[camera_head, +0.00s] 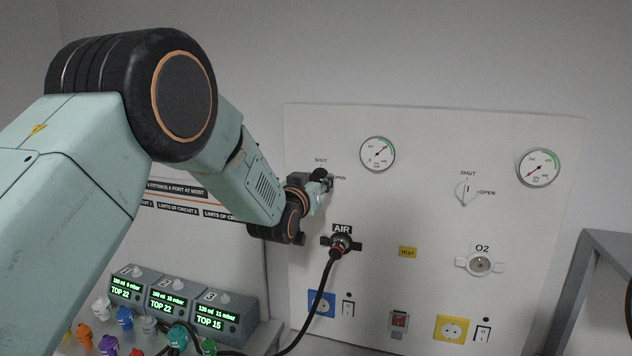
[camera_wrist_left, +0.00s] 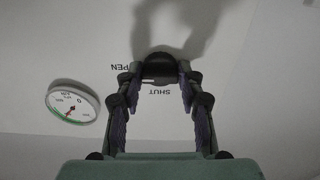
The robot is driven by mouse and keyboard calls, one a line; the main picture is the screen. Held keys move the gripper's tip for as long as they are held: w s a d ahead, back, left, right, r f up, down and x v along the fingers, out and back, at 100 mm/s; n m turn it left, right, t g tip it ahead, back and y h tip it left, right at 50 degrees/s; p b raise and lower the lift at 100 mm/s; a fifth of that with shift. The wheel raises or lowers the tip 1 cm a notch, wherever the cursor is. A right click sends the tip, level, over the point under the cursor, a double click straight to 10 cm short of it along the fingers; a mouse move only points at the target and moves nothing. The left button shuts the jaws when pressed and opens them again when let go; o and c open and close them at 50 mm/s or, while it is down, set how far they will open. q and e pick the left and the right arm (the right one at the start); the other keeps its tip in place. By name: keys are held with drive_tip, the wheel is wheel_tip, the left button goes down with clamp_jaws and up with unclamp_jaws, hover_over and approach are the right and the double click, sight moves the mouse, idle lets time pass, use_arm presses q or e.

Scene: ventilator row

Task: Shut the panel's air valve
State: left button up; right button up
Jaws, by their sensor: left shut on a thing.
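The panel's air valve is the upper left one on the white wall panel (camera_head: 420,215), between the SHUT and OPEN labels. In the head view my left gripper (camera_head: 325,181) covers it. In the left wrist view my left gripper (camera_wrist_left: 160,82) has its two fingers on either side of a dark knob (camera_wrist_left: 160,66), closed on it. The SHUT label (camera_wrist_left: 160,92) is just below the knob there, and the OPEN label (camera_wrist_left: 120,67) is partly hidden. I cannot tell which way the knob points. My right gripper is not in view.
An air gauge (camera_head: 378,153) sits right of the gripper. A black hose (camera_head: 318,300) is plugged into the AIR outlet (camera_head: 341,244) below. The O2 valve (camera_head: 467,191) and O2 outlet (camera_head: 480,263) are at the right. Small ventilators (camera_head: 225,316) stand lower left.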

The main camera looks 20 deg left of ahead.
use_arm(q)
drive_tip(key=shift+r+n, duration=0.1)
drive_tip(key=shift+n, duration=0.3)
drive_tip(key=n+b, duration=0.2)
drive_tip(key=n, duration=0.1)
drive_tip(key=n+b, duration=0.1)
drive_tip(key=n, duration=0.3)
drive_tip(key=shift+r+n, duration=0.1)
drive_tip(key=shift+n, duration=0.3)
drive_tip(key=n+b, duration=0.1)
drive_tip(key=n, duration=0.3)
drive_tip(key=shift+r+n+b, duration=0.15)
drive_tip(key=shift+n+b, duration=0.2)
drive_tip(key=shift+n, duration=2.05)
drive_tip(key=o, duration=1.2)
drive_tip(key=shift+w+f, duration=0.1)
drive_tip(key=shift+f, duration=0.1)
